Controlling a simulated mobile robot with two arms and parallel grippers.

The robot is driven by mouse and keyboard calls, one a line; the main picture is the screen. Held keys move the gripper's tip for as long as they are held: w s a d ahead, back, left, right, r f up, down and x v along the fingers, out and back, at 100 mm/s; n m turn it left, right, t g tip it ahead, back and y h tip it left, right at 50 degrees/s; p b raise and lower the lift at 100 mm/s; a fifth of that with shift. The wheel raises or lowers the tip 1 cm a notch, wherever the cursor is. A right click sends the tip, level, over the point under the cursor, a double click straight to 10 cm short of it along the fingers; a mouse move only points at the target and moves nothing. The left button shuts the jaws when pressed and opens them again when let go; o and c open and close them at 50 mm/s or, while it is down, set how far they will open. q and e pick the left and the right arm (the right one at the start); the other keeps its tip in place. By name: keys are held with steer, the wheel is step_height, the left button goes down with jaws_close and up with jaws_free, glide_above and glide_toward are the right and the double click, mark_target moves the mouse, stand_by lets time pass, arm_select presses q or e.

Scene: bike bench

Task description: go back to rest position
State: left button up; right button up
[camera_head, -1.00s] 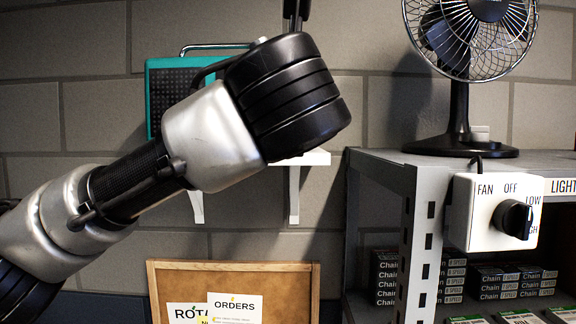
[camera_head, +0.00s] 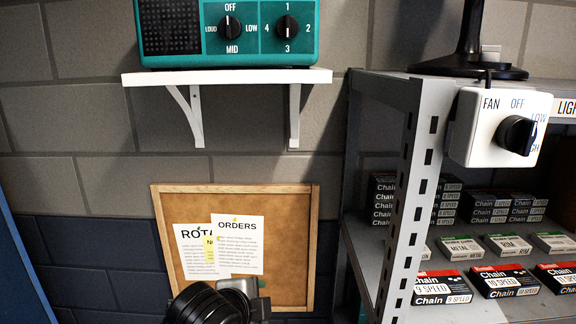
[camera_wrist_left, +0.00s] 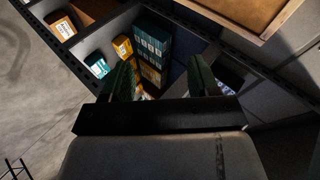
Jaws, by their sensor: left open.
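My left arm's black and grey wrist (camera_head: 216,300) shows at the bottom of the head view, low in front of the cork board. Its fingers are hidden there. In the left wrist view my left gripper (camera_wrist_left: 160,80) is open, its two dark green fingers apart with nothing held between them. Beyond the fingers are shelf compartments with teal boxes (camera_wrist_left: 151,42) and orange boxes (camera_wrist_left: 122,46). My right gripper is in neither view.
A teal radio (camera_head: 230,30) stands on a white wall shelf (camera_head: 228,78). A cork board (camera_head: 290,240) with papers hangs below. At right a grey metal rack (camera_head: 408,200) holds chain boxes (camera_head: 440,287), a fan switch box (camera_head: 497,128) and a fan base (camera_head: 468,66).

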arm_select(q)
steer(key=s+a+f+n+g+y, duration=0.1)
steer(key=s+a+f+n+g, duration=0.1)
steer(key=s+a+f+n, duration=0.55)
steer(key=s+a+f+n+g+y, duration=0.1)
steer(key=s+a+f+n+g, duration=0.2)
steer(key=s+f, duration=0.55)
steer(key=s+a+f+n+g+y, duration=0.1)
steer(key=s+a+f+n, duration=0.45)
steer(key=s, duration=0.45)
step_height(320, 180, down, 30)
steer(key=d+g+b, duration=0.1)
steer(key=b, duration=0.4)
steer(key=s+a+f+g+b, duration=0.1)
steer(key=s+a+f+b, duration=0.1)
steer(key=s+f, duration=1.5)
step_height(320, 180, down, 3)
steer(key=shift+a+f+g+y+b, duration=0.2)
steer(key=shift+a+g+y+b, duration=0.15)
steer(key=shift+b, duration=0.35)
steer(key=shift+o, duration=0.2)
